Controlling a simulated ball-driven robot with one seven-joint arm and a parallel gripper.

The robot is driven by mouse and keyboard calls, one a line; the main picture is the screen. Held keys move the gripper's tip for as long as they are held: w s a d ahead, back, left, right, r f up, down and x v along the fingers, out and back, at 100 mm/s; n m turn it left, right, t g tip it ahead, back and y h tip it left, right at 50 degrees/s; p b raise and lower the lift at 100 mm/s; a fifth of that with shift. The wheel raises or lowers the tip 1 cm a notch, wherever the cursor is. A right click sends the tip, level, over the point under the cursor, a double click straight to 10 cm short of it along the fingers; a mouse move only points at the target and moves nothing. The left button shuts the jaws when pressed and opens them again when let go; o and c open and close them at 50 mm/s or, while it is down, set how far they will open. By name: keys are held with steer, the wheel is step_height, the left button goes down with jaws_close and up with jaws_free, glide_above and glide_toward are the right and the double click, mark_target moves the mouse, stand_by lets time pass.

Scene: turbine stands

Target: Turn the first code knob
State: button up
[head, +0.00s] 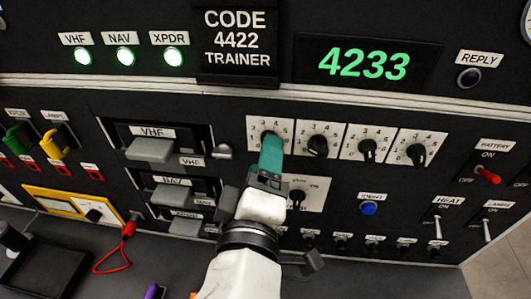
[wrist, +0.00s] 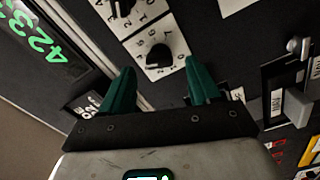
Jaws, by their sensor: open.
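My gripper (head: 271,142) is in front of the leftmost dial of the code row, and its green fingers hide that knob in the head view. In the wrist view my gripper (wrist: 160,68) is open, with the first code knob (wrist: 159,56), black on a white numbered plate (wrist: 171,37), between and beyond the fingertips. I see no finger touching it. The second (head: 318,146), third (head: 367,150) and fourth (head: 417,154) code knobs are to the right. The green display (head: 364,64) reads 4233. The placard (head: 235,43) reads CODE 4422 TRAINER.
VHF (head: 150,149) and NAV (head: 172,193) units with grey handles are left of my gripper. Another knob (head: 297,197) is just below right. A blue button (head: 369,208) and switches are farther right. A red cable (head: 127,233) hangs at lower left. Three green lamps (head: 125,56) are lit above.

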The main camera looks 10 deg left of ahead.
steer(key=s+b, duration=0.1)
steer(key=s, duration=0.6)
steer(key=shift+s+a, duration=0.15)
steer(key=shift+s, duration=0.1)
stand_by(1.9)
